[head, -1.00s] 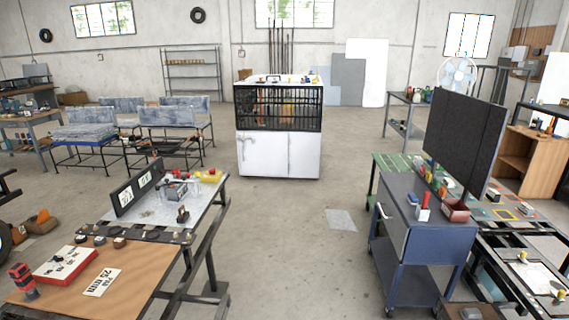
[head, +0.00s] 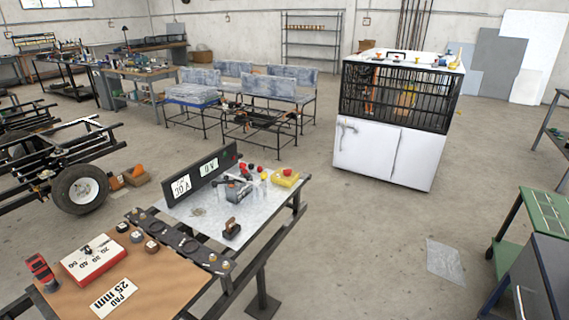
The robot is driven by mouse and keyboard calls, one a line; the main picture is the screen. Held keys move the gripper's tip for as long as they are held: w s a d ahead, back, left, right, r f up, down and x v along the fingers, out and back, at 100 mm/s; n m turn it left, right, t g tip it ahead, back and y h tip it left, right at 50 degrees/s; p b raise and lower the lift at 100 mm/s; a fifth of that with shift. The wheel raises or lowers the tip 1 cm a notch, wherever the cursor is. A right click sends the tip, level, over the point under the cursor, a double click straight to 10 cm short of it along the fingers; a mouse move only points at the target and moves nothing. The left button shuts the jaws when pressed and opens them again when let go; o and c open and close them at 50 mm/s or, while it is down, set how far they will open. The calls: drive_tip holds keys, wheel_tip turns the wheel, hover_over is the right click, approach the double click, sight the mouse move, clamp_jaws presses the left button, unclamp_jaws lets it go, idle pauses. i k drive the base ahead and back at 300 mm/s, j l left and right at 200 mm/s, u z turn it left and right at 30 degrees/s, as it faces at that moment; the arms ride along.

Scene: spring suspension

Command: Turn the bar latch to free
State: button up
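My gripper is not in view. I cannot make out a bar latch for certain in the head view. A white cabinet (head: 375,155) with a black barred cage (head: 430,105) on top of its doors stands right of centre. A small pale fitting (head: 346,128) shows high on its left door, too small to identify. The near workbench (head: 265,205) carries a dark clamp-like device (head: 238,189) and an upright dark board with white labels (head: 208,168). Whether any of these holds the latch I cannot tell.
A brown-topped bench (head: 165,270) with a red-and-white box (head: 92,260) is at the near left. A wheeled trailer frame (head: 80,190) stands left. A green-topped cart (head: 545,215) is at the right edge.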

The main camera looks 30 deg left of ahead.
sight(264, 175)
drive_tip(key=i+l+u, duration=0.1)
drive_tip(key=i+u, duration=0.3)
drive_tip(key=i, duration=0.15)
drive_tip(key=i+l+u, duration=0.4)
drive_tip(key=i, duration=0.15)
drive_tip(key=i+l+u, duration=1.2)
drive_tip(key=l, duration=0.45)
drive_tip(key=j+z, duration=0.35)
drive_tip(key=i+j+z, duration=0.1)
drive_tip(key=z, duration=0.25)
drive_tip(key=j, duration=0.1)
